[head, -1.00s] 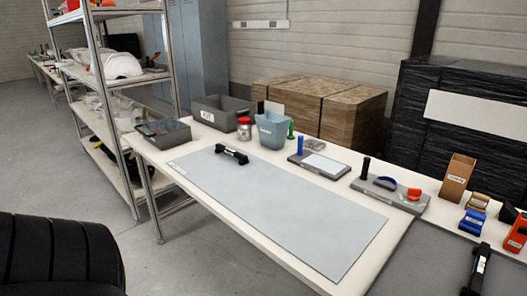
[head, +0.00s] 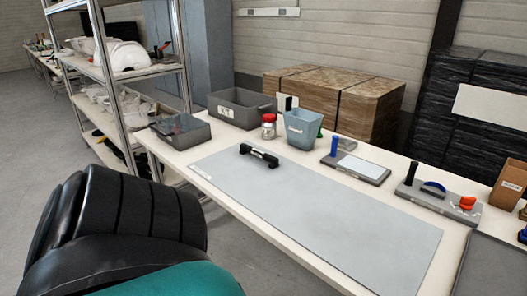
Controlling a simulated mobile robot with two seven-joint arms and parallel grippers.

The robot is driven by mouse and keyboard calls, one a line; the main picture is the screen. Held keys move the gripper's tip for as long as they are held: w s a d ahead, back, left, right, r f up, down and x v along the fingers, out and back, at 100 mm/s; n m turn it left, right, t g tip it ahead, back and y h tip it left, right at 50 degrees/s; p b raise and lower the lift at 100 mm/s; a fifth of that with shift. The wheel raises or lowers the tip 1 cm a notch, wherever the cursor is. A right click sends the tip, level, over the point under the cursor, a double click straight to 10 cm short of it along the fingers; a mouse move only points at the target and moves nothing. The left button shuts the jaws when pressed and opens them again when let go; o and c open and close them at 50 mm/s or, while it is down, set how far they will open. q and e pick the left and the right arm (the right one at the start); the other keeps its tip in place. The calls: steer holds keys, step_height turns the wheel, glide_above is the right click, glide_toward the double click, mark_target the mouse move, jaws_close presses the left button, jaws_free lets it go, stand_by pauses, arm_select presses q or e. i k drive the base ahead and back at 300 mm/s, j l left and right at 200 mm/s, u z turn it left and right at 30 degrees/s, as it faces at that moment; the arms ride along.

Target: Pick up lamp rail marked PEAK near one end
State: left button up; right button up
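A short black rail (head: 260,155) with thicker ends lies on the grey mat (head: 330,210), near its far left part. It has a small pale patch in its middle, but any marking is too small to read, so I cannot tell whether it says PEAK. Nothing touches it except the mat. Neither of my grippers is in view. A black ribbed link of my arm and a teal part fill the lower left, well short of the rail.
Behind the mat stand a grey KIT bin (head: 241,108), a red-lidded jar (head: 268,126), a blue-grey bin (head: 302,128) and two tool blocks (head: 355,167) (head: 437,203). A grey tray (head: 180,131) sits at the table's left end, near a metal shelf (head: 115,85). The mat is otherwise clear.

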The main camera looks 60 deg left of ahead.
mark_target(245, 148)
steer(key=k+j+z, duration=0.1)
steer(key=j, duration=0.2)
steer(key=k+j, duration=0.1)
steer(key=j, duration=0.2)
steer(key=j+z, duration=0.15)
steer(key=j, duration=0.15)
steer(key=k+j, duration=0.2)
steer(key=j, duration=0.25)
steer(key=k+j+z, duration=0.1)
steer(key=j, duration=0.3)
steer(key=k+j, duration=0.25)
steer(key=j, duration=0.2)
steer(key=k+j, duration=0.2)
steer(key=j, duration=0.2)
steer(key=z, duration=0.05)
